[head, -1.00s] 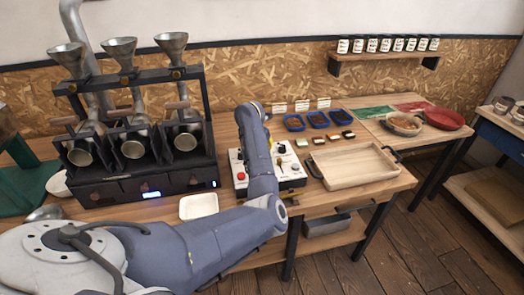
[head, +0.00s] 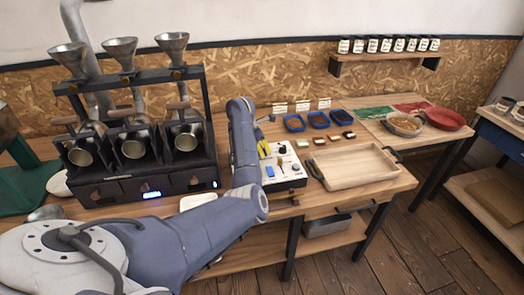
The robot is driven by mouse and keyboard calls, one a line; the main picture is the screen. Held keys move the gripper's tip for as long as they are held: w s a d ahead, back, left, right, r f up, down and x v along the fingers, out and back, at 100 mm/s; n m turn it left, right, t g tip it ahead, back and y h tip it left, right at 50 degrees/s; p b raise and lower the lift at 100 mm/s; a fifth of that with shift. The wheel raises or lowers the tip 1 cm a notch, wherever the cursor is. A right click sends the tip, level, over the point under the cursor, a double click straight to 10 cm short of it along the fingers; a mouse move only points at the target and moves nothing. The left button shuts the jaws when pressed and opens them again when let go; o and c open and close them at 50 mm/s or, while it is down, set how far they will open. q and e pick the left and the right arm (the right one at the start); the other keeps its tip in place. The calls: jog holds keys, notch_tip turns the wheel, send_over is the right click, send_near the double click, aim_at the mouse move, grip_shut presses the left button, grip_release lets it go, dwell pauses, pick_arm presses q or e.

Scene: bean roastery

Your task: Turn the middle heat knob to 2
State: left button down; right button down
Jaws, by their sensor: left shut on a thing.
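A white control box (head: 290,181) with small knobs, buttons and a lever stands on the wooden bench, right of the dark roaster. I cannot tell which small part is the middle heat knob or read its setting. The dark roaster (head: 101,194) has three drums, funnels above and a lit display low on its front. My left gripper (head: 263,148) is low at the left rear part of the control box, partly behind my forearm. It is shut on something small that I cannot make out. My right gripper is not in view.
A wooden tray (head: 346,184) lies right of the control box. Blue trays (head: 318,119) and small dishes sit behind it. A white dish (head: 198,201) lies at the front left, partly behind my arm. A shelf of jars (head: 385,63) hangs on the wall.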

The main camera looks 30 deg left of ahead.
pick_arm(q)
jog(key=shift+w+r, duration=0.15)
jog(key=shift+r, duration=0.15)
jog(key=c, duration=1.4)
grip_release()
jog(key=shift+w+d+f, duration=0.1)
jog(key=shift+f, duration=0.05)
jog(key=o, duration=0.3)
jog(key=shift+f, duration=0.1)
jog(key=shift+s, duration=0.2)
jog(key=shift+v, duration=6)
